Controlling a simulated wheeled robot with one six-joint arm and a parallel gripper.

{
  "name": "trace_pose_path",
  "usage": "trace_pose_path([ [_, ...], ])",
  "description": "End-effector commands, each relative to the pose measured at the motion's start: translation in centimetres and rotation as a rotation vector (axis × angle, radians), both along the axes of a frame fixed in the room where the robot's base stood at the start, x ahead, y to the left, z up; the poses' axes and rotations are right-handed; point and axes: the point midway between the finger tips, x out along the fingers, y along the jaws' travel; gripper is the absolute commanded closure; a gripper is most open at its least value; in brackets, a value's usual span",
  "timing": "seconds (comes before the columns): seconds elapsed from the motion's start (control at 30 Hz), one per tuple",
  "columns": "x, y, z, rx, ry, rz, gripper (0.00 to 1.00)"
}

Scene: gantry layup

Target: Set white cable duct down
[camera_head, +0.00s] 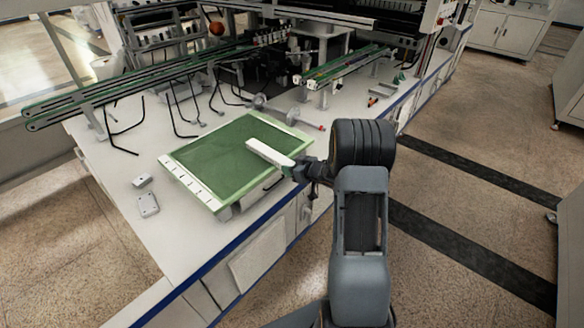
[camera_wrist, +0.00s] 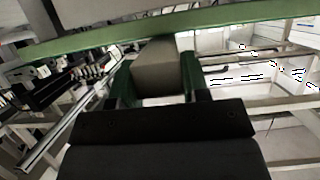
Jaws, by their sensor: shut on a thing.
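The white cable duct (camera_head: 268,152) is a short white bar in the head view, over the right part of a green panel (camera_head: 222,158) with a pale rim. My gripper (camera_head: 300,165) is shut on the duct's near right end. In the wrist view the duct (camera_wrist: 160,68) shows as a grey-beige block between the two fingers of my gripper (camera_wrist: 158,88). A green edge runs across just beyond it. I cannot tell whether the duct touches the panel or hangs slightly above it.
The panel lies on a white worktop (camera_head: 110,185) with a blue front edge. Two small grey blocks (camera_head: 147,205) lie left of the panel. Green rails (camera_head: 130,88) and thin black wire stands are behind it. An orange ball (camera_head: 216,29) is at the back.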

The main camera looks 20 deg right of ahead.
Motion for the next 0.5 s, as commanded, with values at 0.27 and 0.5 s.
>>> trace_pose_path([
  [0.27, 0.0, 0.02, -0.38, 0.0, 0.0, 0.0, 0.45],
  [0.5, 0.0, 0.04, -0.38, 0.0, 0.0, 0.001, 0.32],
])
